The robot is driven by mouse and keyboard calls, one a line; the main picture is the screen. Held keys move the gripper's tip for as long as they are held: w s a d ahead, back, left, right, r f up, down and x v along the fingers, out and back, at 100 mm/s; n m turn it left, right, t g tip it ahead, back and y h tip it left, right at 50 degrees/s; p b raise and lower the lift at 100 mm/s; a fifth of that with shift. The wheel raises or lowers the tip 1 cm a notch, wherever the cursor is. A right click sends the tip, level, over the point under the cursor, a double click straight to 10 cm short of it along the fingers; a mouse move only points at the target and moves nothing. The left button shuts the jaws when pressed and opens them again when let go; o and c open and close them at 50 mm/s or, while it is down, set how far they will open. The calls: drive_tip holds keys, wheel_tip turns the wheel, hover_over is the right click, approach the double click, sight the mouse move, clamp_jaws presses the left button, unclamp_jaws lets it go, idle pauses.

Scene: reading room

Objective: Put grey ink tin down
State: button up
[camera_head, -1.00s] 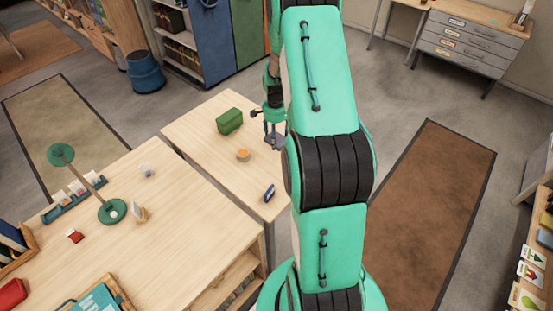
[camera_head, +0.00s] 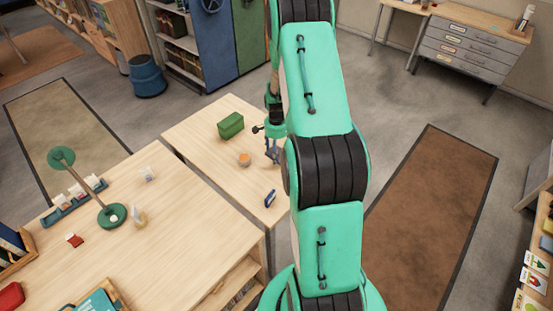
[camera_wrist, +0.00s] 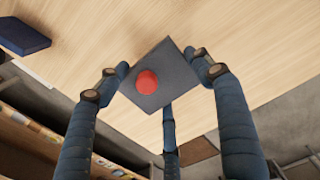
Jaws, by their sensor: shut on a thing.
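The grey ink tin (camera_wrist: 178,84) is a dark grey, square-faced block with a round red spot (camera_wrist: 147,82) on the face towards the wrist camera. My gripper (camera_wrist: 160,76) is shut on it, with blue-grey fingers at its left, right and lower sides. In the head view my gripper (camera_head: 272,152) is over the right edge area of the small wooden table (camera_head: 212,150), partly hidden by my arm. The tin is hard to make out there. The wrist view shows the pale tabletop (camera_wrist: 250,40) beyond the tin; whether they touch, I cannot tell.
On the small table are a green box (camera_head: 230,125), an orange-topped round tin (camera_head: 244,160) and a blue object (camera_head: 270,198), which also shows in the wrist view (camera_wrist: 22,37). The larger table (camera_head: 180,215) with a green lamp (camera_head: 111,215) stands at left. Bare tabletop lies between them.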

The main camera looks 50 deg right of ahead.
drive_tip(key=shift+f, duration=0.2)
drive_tip(key=shift+f, duration=1.85)
drive_tip(key=shift+f, duration=0.1)
drive_tip(key=o, duration=1.6)
wheel_tip(320, 180, up, 12)
drive_tip(key=shift+r+p, duration=0.1)
drive_tip(key=shift+p, duration=0.3)
